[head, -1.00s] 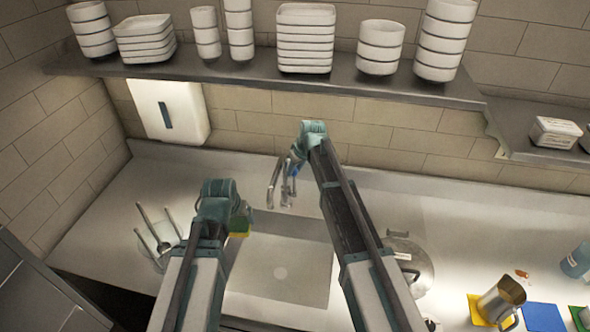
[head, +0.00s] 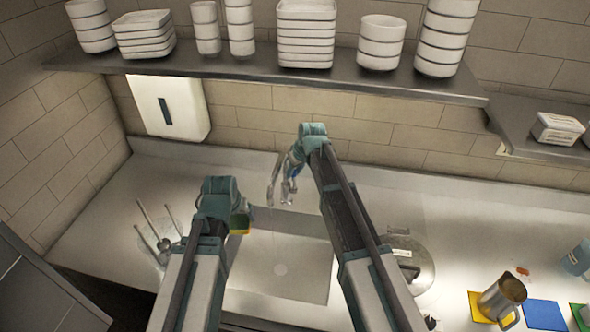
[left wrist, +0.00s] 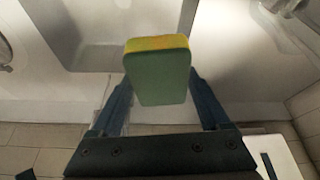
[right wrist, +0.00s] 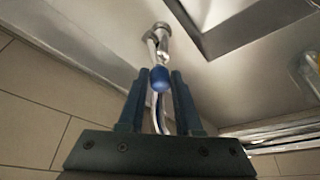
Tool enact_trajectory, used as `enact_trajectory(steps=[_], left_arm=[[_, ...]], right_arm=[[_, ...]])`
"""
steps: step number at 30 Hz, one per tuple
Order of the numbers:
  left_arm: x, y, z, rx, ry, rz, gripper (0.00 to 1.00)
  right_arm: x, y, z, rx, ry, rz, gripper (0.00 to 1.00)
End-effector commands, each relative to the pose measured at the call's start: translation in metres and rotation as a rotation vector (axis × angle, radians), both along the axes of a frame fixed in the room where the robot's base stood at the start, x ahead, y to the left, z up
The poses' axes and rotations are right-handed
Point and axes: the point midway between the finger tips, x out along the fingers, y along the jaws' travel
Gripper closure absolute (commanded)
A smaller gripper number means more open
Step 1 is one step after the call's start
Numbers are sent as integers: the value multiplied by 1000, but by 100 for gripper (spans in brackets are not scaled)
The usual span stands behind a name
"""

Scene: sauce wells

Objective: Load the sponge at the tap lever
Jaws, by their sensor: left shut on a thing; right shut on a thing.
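The sponge (left wrist: 157,75), green with a yellow layer, sits between the fingers of my left gripper (left wrist: 160,88), which is shut on it. In the head view the sponge (head: 239,222) hangs over the left rim of the sink (head: 290,255), mostly hidden by my left arm. The metal tap (head: 273,182) stands behind the sink. My right gripper (right wrist: 158,82) is shut on the blue-ended tap lever (right wrist: 159,78). In the head view my right gripper (head: 293,168) is beside the tap, partly hidden by its own arm. I cannot make out any water flow.
A holder with metal utensils (head: 158,235) stands left of the sink. A round metal lid (head: 412,262) lies to its right. A metal jug (head: 501,298), coloured cloths (head: 544,315) and a blue bottle (head: 576,260) are at far right. A shelf (head: 400,83) with crockery runs above.

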Motion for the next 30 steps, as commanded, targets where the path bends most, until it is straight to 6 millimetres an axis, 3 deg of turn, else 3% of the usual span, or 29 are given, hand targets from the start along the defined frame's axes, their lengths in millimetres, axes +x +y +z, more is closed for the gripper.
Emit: enact_trajectory(steps=[1,5,20,30], left_arm=[[0,0,0,0,0,0,65],[0,0,0,0,0,0,65],[0,0,8,0,0,0,65],[0,0,49,0,0,0,65]], right_arm=[[-2,2,0,2,5,1,61],[-1,1,0,2,4,2,39],[-3,-1,8,2,1,0,39],[-16,-9,49,2,1,0,39]])
